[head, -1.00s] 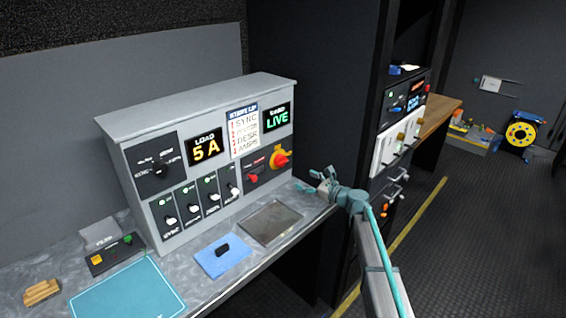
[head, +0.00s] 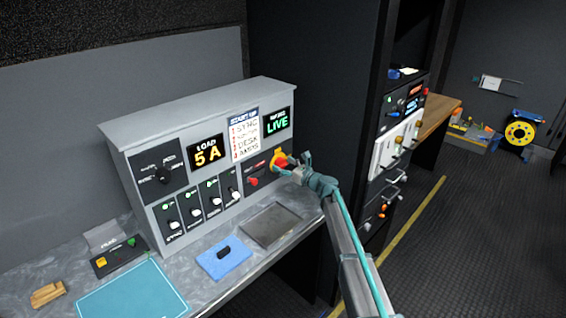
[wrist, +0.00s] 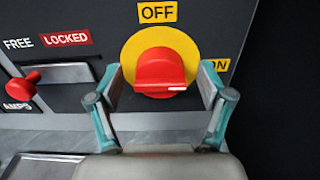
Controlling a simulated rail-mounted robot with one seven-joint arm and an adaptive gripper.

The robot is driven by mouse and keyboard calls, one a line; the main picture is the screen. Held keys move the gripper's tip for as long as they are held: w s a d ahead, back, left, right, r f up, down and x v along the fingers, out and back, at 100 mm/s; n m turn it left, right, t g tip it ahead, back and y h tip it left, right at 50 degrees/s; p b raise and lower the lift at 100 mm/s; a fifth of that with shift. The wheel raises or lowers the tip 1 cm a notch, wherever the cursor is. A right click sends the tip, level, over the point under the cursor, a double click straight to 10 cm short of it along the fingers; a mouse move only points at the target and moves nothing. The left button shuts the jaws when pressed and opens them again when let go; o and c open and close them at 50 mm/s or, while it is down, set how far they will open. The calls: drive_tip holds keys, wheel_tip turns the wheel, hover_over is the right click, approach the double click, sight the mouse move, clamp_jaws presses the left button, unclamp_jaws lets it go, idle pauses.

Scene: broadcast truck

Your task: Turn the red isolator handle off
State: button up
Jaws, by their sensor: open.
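The red isolator handle (wrist: 160,72) sits on a round yellow plate (wrist: 133,45) on the grey panel. The white mark on the handle points right, toward the ON label (wrist: 216,67); the OFF label (wrist: 157,12) is above. My gripper (wrist: 158,82) is open, with one finger on each side of the handle. I cannot tell if either finger touches it. In the head view my gripper (head: 293,164) is at the panel's right end and partly hides the handle (head: 281,163).
To the handle's left are a red knob (wrist: 30,84) and a LOCKED slot (wrist: 68,72). The panel (head: 205,115) reads LOAD 5 A and LIVE. A grey tray (head: 270,225) and a blue pad (head: 223,257) lie on the bench below. A dark cabinet (head: 345,200) stands right.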

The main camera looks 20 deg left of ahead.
drive_tip(key=shift+w+a, duration=0.15)
drive_tip(key=shift+a, duration=0.1)
drive_tip(key=c, duration=1.1)
drive_tip(key=shift+f, duration=0.1)
drive_tip(key=shift+c, duration=0.2)
